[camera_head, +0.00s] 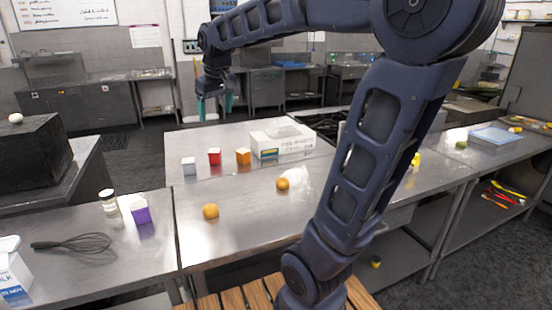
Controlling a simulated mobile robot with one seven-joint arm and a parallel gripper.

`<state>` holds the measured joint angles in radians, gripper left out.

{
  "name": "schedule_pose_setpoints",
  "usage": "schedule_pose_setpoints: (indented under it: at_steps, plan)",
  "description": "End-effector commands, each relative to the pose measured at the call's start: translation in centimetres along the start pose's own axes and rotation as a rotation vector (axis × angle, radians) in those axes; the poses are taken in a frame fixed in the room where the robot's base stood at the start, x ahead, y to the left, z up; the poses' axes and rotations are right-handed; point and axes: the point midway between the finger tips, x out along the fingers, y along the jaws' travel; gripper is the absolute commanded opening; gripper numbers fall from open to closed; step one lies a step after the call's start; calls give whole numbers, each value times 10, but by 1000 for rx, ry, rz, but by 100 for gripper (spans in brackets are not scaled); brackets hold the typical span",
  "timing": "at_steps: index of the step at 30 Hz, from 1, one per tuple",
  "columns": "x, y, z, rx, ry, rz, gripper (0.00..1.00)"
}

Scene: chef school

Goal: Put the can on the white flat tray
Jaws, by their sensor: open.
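My gripper (215,108) hangs at the upper left of centre, pointing down with its two teal fingers apart and nothing between them. It is above and behind the small boxes on the steel counter. A flat white and pale blue tray-like slab (495,137) lies on the right counter, far from my gripper. My arm hides part of the middle counter.
A red box (214,156), an orange box (243,156) and a pale box (189,165) stand near a white carton (282,138). Oranges (210,211), a purple box (141,213) and a whisk (75,243) lie nearer. The middle counter's front left is mostly clear.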

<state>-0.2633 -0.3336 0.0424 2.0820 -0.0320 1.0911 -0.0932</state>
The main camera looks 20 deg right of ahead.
Motion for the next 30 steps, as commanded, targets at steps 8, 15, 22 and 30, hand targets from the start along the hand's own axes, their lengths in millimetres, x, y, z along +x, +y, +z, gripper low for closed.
schedule_pose_setpoints:
  at_steps: [8, 15, 22, 30]
  plan:
    - [13, 34, 113, 195, 42, 35, 75]
    - [36, 42, 194, 336, 74, 60, 75]
    - [50, 42, 226, 395, 87, 69, 75]
    - [51, 42, 227, 399, 88, 70, 75]
